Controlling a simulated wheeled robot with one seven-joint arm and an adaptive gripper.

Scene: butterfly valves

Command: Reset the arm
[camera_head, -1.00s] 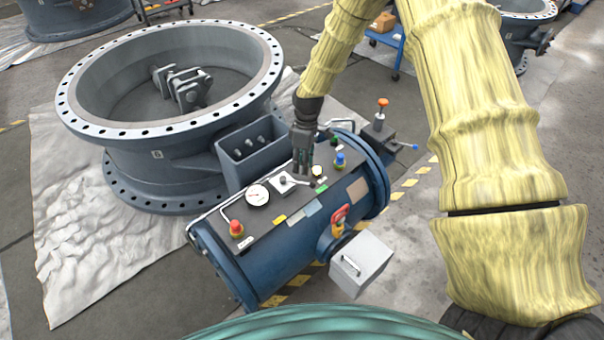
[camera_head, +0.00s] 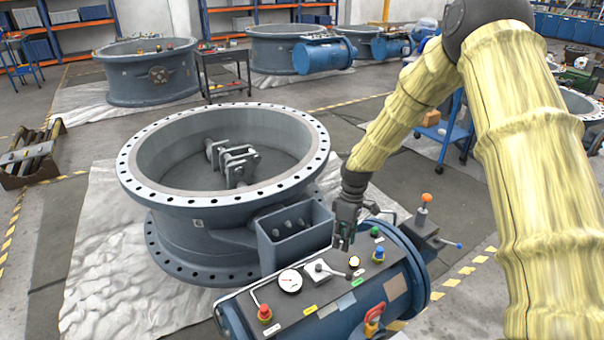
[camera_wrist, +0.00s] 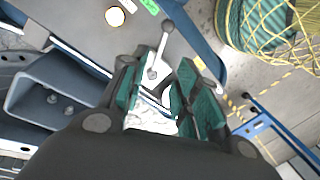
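My gripper (camera_head: 347,222) hangs at the end of my yellow-sleeved arm, above the back edge of the panel on the blue cylinder (camera_head: 411,268). In the wrist view its two green-padded fingers (camera_wrist: 158,98) stand apart with nothing between them. A lever with a ball tip (camera_wrist: 153,72) shows beyond the fingers. The panel carries a gauge (camera_head: 290,281), a red button (camera_head: 265,313), a white knob (camera_head: 353,262), a green button (camera_head: 376,232) and a blue knob (camera_head: 378,254). Whether the gripper touches the panel is hard to tell, but it looks apart.
A large grey flanged valve ring (camera_head: 190,215) stands left of the gripper on a pale sheet (camera_head: 95,270). A grey open box (camera_head: 292,235) sits close beside the gripper. A blue cart (camera_head: 447,133) stands behind my arm. More valves and shelves stand at the back.

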